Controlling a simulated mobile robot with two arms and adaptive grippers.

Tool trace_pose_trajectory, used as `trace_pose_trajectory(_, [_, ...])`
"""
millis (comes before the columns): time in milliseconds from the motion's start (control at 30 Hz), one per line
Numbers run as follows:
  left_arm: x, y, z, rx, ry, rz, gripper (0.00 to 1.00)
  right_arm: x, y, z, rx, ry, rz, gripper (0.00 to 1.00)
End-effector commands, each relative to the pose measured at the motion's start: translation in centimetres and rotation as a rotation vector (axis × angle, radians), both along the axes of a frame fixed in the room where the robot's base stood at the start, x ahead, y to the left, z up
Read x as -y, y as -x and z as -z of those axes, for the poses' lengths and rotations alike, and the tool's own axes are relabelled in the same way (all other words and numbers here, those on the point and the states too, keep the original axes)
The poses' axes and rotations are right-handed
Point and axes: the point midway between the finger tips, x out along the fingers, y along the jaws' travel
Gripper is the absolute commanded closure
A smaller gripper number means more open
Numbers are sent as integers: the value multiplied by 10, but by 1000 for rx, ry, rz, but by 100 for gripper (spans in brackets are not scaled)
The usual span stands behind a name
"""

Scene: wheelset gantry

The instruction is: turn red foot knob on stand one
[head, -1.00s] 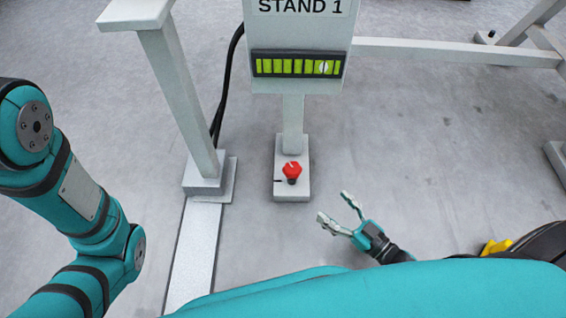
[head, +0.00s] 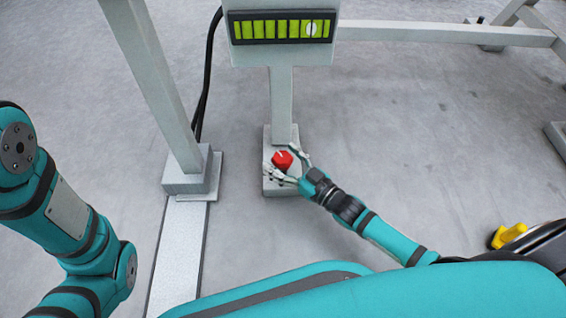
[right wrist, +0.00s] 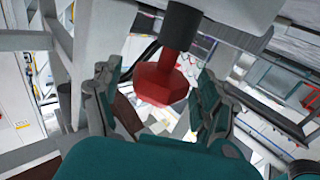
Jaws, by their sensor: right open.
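The red foot knob (head: 282,161) sits on the grey foot block (head: 268,186) at the base of the stand. It has a white mark on top in the head view. My right gripper (head: 290,163) is open, with its fingers on either side of the knob. In the right wrist view the red knob (right wrist: 160,82) on its dark stem shows between the two open fingers (right wrist: 158,100). I cannot tell whether the fingers touch it. My left arm shows at the left of the head view, but its gripper is out of view.
The stand's post (head: 281,105) rises behind the knob to a panel with a green segmented display (head: 282,28). A grey column (head: 155,85) on a foot plate stands to the left, beside a black cable (head: 205,85).

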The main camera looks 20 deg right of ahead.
Motion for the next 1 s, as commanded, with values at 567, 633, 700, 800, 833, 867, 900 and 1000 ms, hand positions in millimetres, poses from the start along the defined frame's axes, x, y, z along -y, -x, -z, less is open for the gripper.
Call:
trace_pose_trajectory(567, [0, 0, 0, 0, 0, 0, 54, 0, -1, 0, 0, 0, 0, 65])
trace_pose_trajectory(633, [0, 0, 0, -1, 0, 0, 54, 0, -1, 0, 0, 0, 0, 74])
trace_pose_trajectory(700, [0, 0, 0, -1, 0, -1, 54, 0, -1, 0, 0, 0, 0, 81])
trace_pose_trajectory(800, [0, 0, 0, -1, 0, -1, 54, 0, -1, 0, 0, 1, -3, 81])
trace_pose_trajectory(833, [0, 0, 0, -1, 0, -1, 54, 0, -1, 0, 0, 1, -5, 81])
trace_pose_trajectory(867, [0, 0, 0, -1, 0, -1, 54, 0, -1, 0, 0, 1, -9, 81])
trace_pose_trajectory(900, [0, 0, -1, -1, 0, -1, 54, 0, -1, -1, 0, 2, -15, 81])
trace_pose_trajectory(1000, [0, 0, -2, -1, 0, -1, 54, 1, -2, -1, 1, 5, -44, 81])
